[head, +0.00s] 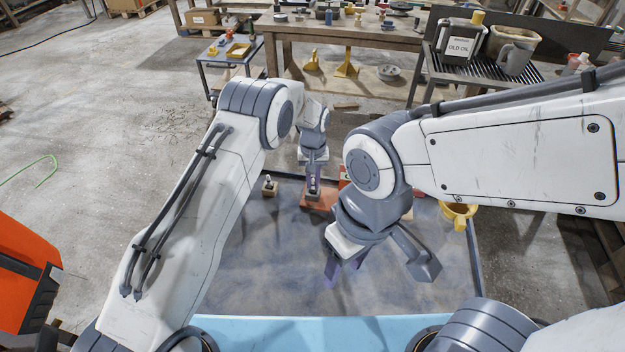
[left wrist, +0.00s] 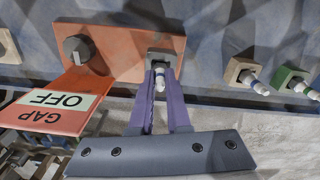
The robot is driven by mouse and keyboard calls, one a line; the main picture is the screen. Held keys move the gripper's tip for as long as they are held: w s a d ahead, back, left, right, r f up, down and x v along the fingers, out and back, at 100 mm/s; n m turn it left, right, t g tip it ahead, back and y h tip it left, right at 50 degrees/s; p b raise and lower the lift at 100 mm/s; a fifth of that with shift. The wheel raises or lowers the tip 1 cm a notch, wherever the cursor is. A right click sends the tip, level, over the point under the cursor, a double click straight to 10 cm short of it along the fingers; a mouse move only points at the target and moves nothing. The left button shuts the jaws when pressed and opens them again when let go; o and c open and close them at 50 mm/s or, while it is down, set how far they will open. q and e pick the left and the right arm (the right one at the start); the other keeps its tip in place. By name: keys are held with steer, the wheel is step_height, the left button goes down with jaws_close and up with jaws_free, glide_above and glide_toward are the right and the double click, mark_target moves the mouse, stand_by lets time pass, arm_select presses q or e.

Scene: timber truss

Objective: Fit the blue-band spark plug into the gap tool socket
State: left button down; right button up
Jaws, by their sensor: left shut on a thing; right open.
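The gap tool is an orange plate (head: 318,205) on the grey mat; in the left wrist view the plate (left wrist: 115,62) carries a dark knob (left wrist: 77,48) and a grey square socket (left wrist: 162,60). My left gripper (head: 313,186) is at the plate. In the left wrist view its purple fingers (left wrist: 160,105) are shut on a spark plug (left wrist: 160,80), white end toward the camera. The plug lines up with the socket; its depth and band colour cannot be told. My right gripper (head: 345,274) is open and empty over the mat, nearer the front.
Beside the tool, a tan block (left wrist: 238,70) and a green block (left wrist: 284,78) each hold a plug. A "GAP OFF" sign (left wrist: 58,101) adjoins the plate. A yellow cup (head: 458,214) stands at the mat's right. The front mat is clear below my right gripper.

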arm_select(q)
steer(key=shift+f, duration=0.25)
steer(key=c, duration=0.8)
jaws_free()
steer(key=shift+r, duration=0.1)
